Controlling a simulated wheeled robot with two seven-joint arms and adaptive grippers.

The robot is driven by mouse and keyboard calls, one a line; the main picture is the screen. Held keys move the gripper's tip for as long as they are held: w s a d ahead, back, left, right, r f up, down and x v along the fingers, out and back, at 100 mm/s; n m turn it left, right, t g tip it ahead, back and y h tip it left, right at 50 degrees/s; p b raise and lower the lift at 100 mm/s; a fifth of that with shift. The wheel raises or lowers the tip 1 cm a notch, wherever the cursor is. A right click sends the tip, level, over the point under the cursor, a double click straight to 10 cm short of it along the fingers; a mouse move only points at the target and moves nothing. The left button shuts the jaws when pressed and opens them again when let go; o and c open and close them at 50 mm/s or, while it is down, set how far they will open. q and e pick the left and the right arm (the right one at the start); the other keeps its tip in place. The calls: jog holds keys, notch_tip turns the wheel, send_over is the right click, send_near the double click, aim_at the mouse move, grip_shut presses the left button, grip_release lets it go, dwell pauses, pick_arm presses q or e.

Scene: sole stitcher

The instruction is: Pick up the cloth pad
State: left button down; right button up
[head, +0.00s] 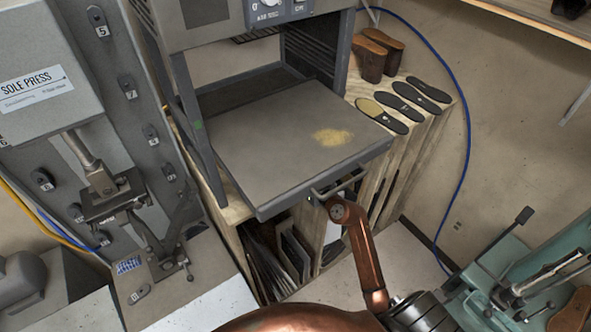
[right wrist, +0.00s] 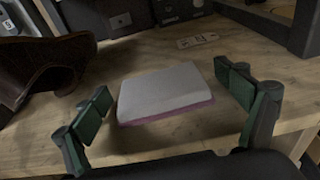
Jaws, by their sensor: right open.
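The cloth pad (right wrist: 165,95) shows in the right wrist view. It is a pale grey-white block with a pinkish underside, lying flat on a wooden surface near its front edge. My right gripper (right wrist: 168,97) is open, with its two green-padded fingers on either side of the pad and gaps between each finger and the pad. In the head view the pad does not show, and neither gripper's fingers show there. A copper-coloured arm of mine (head: 358,245) reaches up in the lower middle of the head view.
In the right wrist view, a brown leather item (right wrist: 50,65) lies left of the pad, and dark boxes (right wrist: 125,18) stand behind. The head view shows a pulled-out grey tray (head: 270,150), the sole press (head: 50,90), dark soles (head: 407,100) and a teal machine (head: 520,275).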

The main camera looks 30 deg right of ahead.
jog(key=shift+s, duration=0.1)
jog(key=shift+c, duration=0.4)
jog(key=c, duration=1.1)
jog(key=shift+r, duration=0.1)
